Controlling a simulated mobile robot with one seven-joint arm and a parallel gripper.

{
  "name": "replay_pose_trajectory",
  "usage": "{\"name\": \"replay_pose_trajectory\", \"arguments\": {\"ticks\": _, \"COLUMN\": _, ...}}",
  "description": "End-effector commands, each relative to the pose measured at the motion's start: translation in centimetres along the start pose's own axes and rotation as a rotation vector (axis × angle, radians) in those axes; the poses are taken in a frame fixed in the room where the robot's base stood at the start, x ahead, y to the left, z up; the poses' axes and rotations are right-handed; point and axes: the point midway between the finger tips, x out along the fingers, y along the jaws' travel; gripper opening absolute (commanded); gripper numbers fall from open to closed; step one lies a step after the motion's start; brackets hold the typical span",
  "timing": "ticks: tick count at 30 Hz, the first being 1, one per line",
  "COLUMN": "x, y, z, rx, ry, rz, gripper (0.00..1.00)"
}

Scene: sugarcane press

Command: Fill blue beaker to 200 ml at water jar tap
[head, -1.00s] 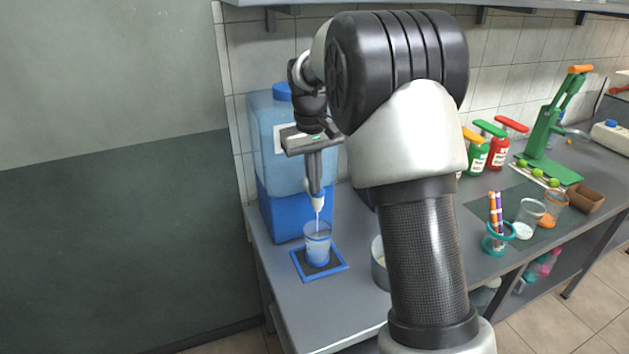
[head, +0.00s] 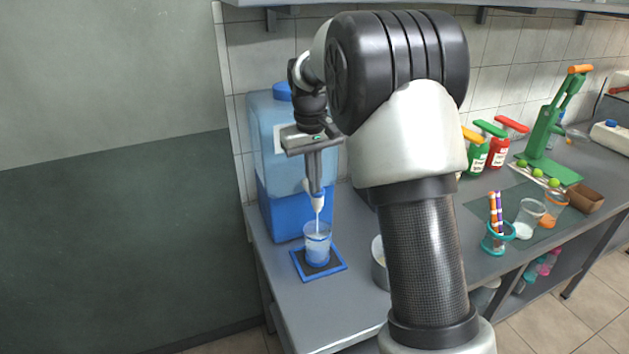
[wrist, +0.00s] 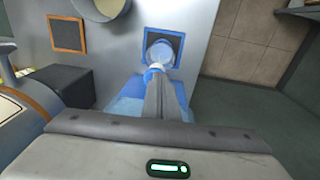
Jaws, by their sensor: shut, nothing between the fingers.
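The blue beaker (head: 317,243) stands upright on a blue-framed dark mat (head: 319,264) below the tap of the water jar (head: 270,140). A thin pale stream runs from the white tap nozzle (head: 318,203) into the beaker, which looks well filled; its graduation marks are too small to read. My gripper (head: 315,188) is shut and empty, pointing down with its fingertips at the tap, above the beaker. In the wrist view the shut fingers (wrist: 156,76) reach the tap, and the beaker (wrist: 162,52) shows just beyond, partly hidden by them.
A round metal pot (head: 379,263) stands right of the beaker, partly behind my arm. The counter's front left is bare.

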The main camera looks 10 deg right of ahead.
Motion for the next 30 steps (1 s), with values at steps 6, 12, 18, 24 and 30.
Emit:
{"name": "replay_pose_trajectory", "arguments": {"ticks": 6, "x": 0.6, "y": -0.1, "z": 0.5, "rx": 0.0, "ry": -0.022, "rz": -0.004, "gripper": 0.0}}
{"name": "replay_pose_trajectory", "arguments": {"ticks": 12, "x": -3.1, "y": 0.0, "z": 0.5, "rx": 0.0, "ry": -0.012, "rz": -0.002, "gripper": 0.0}}
{"name": "replay_pose_trajectory", "arguments": {"ticks": 18, "x": -7.5, "y": 0.0, "z": 0.3, "rx": 0.0, "ry": 0.003, "rz": 0.0, "gripper": 0.0}}
{"name": "replay_pose_trajectory", "arguments": {"ticks": 24, "x": -11.7, "y": 0.0, "z": 0.2, "rx": 0.0, "ry": 0.003, "rz": 0.0, "gripper": 0.0}}
{"name": "replay_pose_trajectory", "arguments": {"ticks": 30, "x": -13.8, "y": 0.0, "z": 0.2, "rx": 0.0, "ry": 0.003, "rz": 0.0, "gripper": 0.0}}
